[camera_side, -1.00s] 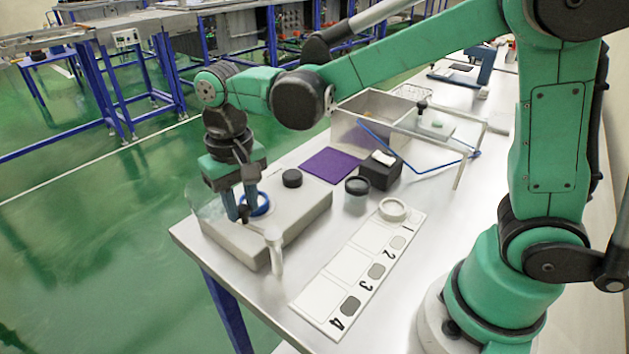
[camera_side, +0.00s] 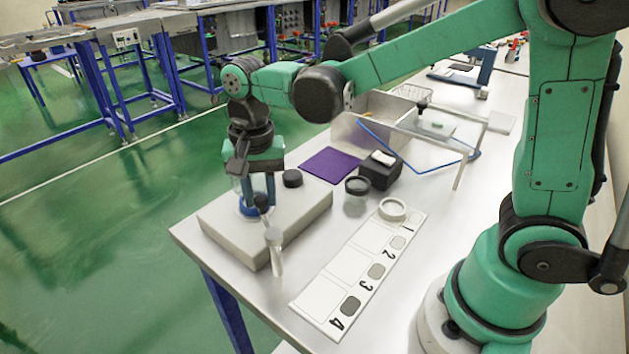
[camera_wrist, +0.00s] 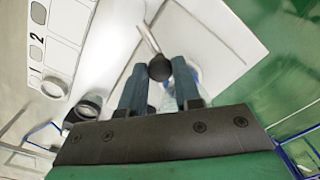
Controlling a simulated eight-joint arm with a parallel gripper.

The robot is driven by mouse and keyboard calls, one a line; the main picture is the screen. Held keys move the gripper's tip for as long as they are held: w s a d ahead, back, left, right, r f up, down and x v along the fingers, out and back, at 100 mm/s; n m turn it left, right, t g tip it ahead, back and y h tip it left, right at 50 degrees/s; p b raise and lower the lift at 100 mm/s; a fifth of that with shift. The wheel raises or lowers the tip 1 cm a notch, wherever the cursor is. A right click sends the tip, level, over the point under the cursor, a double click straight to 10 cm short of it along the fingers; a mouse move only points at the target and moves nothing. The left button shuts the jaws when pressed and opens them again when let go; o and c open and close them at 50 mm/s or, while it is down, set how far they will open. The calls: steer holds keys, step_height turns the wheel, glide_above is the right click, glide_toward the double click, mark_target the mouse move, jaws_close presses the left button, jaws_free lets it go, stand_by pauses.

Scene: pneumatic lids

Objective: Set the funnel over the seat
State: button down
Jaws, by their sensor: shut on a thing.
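My gripper (camera_side: 258,197) is shut on a dark round knob (camera_wrist: 160,68), above the grey block at the table's left corner. From the knob, a thin metal rod (camera_wrist: 147,38) runs to a pale post (camera_side: 275,255) at the block's front edge. A blue ring (camera_side: 248,210), apparently the seat, lies on the block just left of the knob, partly hidden by my fingers. A clear, faint piece, probably the funnel (camera_wrist: 181,88), shows behind my fingers in the wrist view, near the blue ring. Whether it is centred over the ring I cannot tell.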

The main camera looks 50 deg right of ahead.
mark_target(262, 197)
stand_by(0.4)
steer(key=c, duration=0.6)
jaws_free()
steer(key=shift+r, duration=0.1)
steer(key=shift+r, duration=2.7)
steer(key=s+d+f+n+t, duration=0.2)
steer(key=s+d+n+t, duration=0.4)
steer(key=n, duration=0.3)
steer(key=shift+s+t, duration=0.15)
steer(key=shift+t, duration=0.45)
